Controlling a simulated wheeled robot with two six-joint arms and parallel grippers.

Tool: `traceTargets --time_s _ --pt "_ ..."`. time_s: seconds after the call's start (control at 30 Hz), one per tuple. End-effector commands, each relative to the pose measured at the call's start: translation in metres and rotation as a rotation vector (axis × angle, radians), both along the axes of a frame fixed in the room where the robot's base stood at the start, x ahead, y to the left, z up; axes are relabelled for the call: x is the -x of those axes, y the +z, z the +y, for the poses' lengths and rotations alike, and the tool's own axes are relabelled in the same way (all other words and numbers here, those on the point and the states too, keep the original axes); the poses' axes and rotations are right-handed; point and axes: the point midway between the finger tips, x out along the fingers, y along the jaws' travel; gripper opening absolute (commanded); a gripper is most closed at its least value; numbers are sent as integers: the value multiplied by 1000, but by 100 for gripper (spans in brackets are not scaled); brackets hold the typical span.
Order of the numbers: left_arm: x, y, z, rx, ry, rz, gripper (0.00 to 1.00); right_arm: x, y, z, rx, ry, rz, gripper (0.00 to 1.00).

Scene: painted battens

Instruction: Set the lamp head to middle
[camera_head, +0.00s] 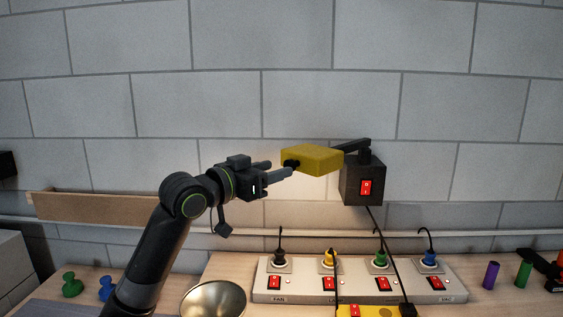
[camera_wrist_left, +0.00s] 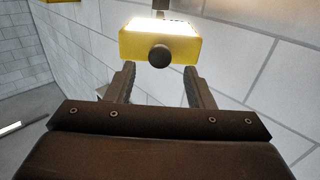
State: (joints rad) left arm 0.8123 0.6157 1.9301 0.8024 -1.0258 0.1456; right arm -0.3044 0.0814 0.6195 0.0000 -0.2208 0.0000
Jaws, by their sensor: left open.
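The lamp head (camera_head: 314,158) is a yellow box with a dark knob (camera_head: 291,164) on its near-left face. It joins a dark arm (camera_head: 352,147) on a black wall box (camera_head: 362,183) with a red switch. In the left wrist view the lamp head (camera_wrist_left: 180,45) is lit on top, and its round knob (camera_wrist_left: 160,56) faces me. My left gripper (camera_head: 279,169) is open beside the lamp head, its fingertips close to the knob. In the left wrist view the fingers (camera_wrist_left: 160,80) point toward the knob, one on each side below it; contact cannot be told. My right gripper is not in view.
A power strip (camera_head: 350,294) with several coloured plugs and red switches stands on the bench below. A metal bowl (camera_head: 213,299) is at the front. Green (camera_head: 72,285) and blue (camera_head: 106,288) pegs stand left; purple (camera_head: 491,275) and green (camera_head: 523,273) cylinders stand right. A wooden shelf (camera_head: 95,207) is on the wall.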

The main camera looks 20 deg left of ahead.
Motion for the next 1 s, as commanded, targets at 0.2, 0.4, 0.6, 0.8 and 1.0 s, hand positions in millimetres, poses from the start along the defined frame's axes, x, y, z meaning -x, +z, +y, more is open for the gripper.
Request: traceTargets --time_s 0.2,0.4,0.6,0.8,1.0 --pt "-23 1 -12 3 -1 1 48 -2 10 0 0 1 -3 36" --pt "-29 0 -15 -1 0 0 48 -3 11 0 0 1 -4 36" --pt "-30 0 -15 -1 1 0 48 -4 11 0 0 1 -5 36" --pt "-29 0 -15 -1 0 0 26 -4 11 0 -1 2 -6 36" --pt "-29 0 -15 -1 0 0 0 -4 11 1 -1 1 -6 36"
